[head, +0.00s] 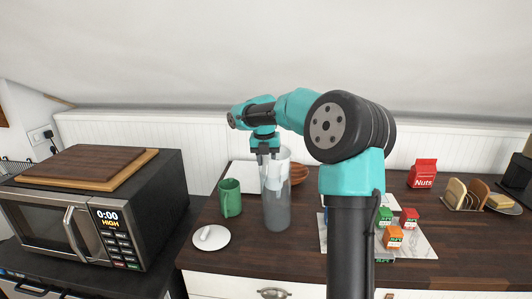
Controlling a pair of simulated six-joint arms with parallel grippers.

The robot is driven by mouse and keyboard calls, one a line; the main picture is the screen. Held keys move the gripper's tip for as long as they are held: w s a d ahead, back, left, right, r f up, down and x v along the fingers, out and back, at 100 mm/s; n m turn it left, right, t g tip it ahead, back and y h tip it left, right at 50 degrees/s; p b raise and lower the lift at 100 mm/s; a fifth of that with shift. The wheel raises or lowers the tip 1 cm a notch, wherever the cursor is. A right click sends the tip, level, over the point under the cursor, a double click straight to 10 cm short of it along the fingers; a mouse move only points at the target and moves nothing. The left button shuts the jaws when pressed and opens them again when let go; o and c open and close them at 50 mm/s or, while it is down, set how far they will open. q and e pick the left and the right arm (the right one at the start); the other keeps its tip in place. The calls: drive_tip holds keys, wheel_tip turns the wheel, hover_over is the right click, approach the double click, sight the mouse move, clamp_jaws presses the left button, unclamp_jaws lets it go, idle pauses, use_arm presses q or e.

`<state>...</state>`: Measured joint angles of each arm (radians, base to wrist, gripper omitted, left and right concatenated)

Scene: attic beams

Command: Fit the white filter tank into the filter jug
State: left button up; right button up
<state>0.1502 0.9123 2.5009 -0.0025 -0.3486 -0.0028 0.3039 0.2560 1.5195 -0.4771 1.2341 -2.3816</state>
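The filter jug (277,214) is a tall, see-through grey vessel standing upright near the middle of the counter. The white filter tank (273,178) shows in the upper part of the jug, with its lower end inside the jug walls. My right gripper (264,160) points down at the tank's upper left edge, with its fingers close together. The fingertips overlap the white tank, and I cannot tell whether they grip it. My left gripper is not in view.
A green mug (231,198) and a white round dish (211,237) stand left of the jug. A brown bowl (300,173) is behind it. A microwave (95,210) is at left. Small cartons (393,238) lie on a board at right, with a red nuts bag (423,173) behind.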

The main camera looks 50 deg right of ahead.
wheel_tip(320, 180, up, 17)
drive_tip(key=a, duration=0.2)
drive_tip(key=shift+s+a+r, duration=0.15)
drive_tip(key=shift+s, duration=0.05)
idle(0.5)
